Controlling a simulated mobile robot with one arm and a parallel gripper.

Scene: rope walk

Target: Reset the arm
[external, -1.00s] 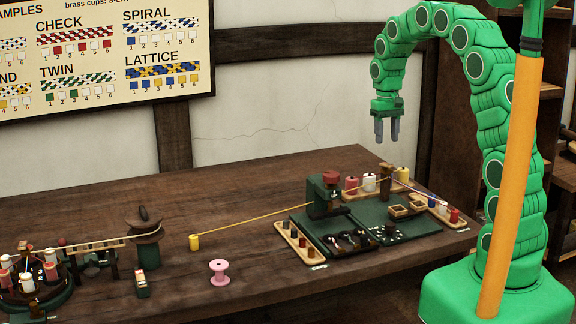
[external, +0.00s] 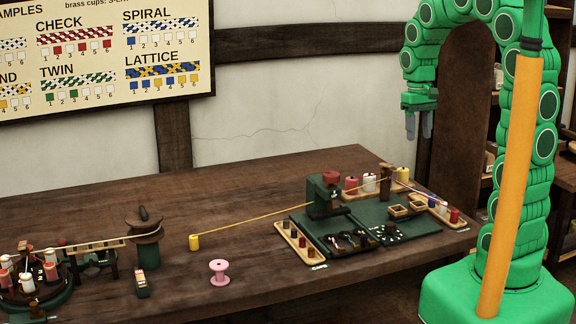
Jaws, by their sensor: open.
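My gripper (external: 419,126) hangs at the end of my green arm, high above the back right end of the table (external: 245,185). Its two grey fingers point down with a gap between them, and nothing shows between them. My arm arches up from its green base at the right and bends over at the top. The gripper is well clear of everything on the table.
A green board (external: 365,238) with spools and small parts lies below and left of my gripper. A yellow cord runs left to a yellow weight (external: 194,242). A pink spool (external: 219,272) stands near the front edge. A round rope machine (external: 35,283) stands far left. Shelves stand at right.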

